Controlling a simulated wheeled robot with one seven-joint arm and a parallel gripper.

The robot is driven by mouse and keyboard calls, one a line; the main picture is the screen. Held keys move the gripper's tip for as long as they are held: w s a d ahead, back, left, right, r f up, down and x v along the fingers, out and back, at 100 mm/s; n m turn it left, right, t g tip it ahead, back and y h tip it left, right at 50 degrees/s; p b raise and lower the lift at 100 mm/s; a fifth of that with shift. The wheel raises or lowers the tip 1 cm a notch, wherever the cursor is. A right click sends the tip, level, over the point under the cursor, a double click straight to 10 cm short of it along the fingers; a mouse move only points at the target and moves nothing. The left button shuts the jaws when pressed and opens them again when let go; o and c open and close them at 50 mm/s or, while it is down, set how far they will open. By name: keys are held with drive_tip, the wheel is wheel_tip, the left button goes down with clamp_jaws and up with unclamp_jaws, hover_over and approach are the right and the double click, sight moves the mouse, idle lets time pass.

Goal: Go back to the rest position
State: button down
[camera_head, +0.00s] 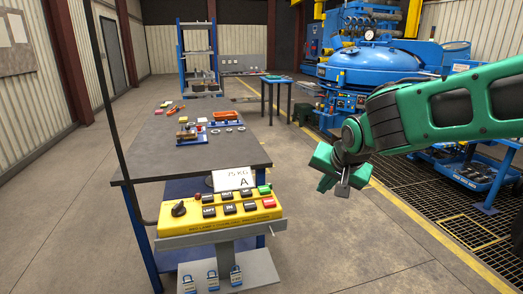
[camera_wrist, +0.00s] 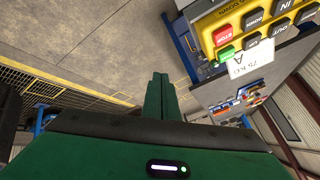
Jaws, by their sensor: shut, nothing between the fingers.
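My gripper (camera_head: 343,190) hangs at the end of my green arm, right of the yellow control box in the head view. Its fingers are together and hold nothing. In the wrist view, my gripper (camera_wrist: 161,80) shows its two green fingers side by side over bare floor. It is apart from the yellow control box (camera_head: 198,217), which stands on a grey pedestal with black, red and green buttons and a black knob. The box also shows upside down at the upper right of the wrist view (camera_wrist: 226,22).
A grey-topped workbench (camera_head: 150,157) with small parts stands behind the box. A white card (camera_head: 233,178) reads "75 KG A". A blue furnace (camera_head: 372,66) and floor grating (camera_head: 440,205) lie to the right. Floor between bench and grating is clear.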

drive_tip(key=s+d+f+m+g+h, duration=0.1)
drive_tip(key=s+d+f+g, duration=0.1)
drive_tip(key=s+d, duration=0.55)
drive_tip(key=s+d+f+g+h, duration=0.15)
drive_tip(key=s+d, duration=0.35)
drive_tip(key=d, duration=0.6)
drive_tip(key=s+d+f+g+y, duration=0.1)
drive_tip(key=s+d+g, duration=0.1)
drive_tip(key=s, duration=0.8)
drive_tip(key=s+d+f+g, duration=0.2)
drive_tip(key=s+d, duration=0.3)
drive_tip(key=s, duration=0.5)
drive_tip(key=shift+y, duration=0.35)
drive_tip(key=shift+s+f, duration=0.1)
drive_tip(key=shift+s, duration=0.05)
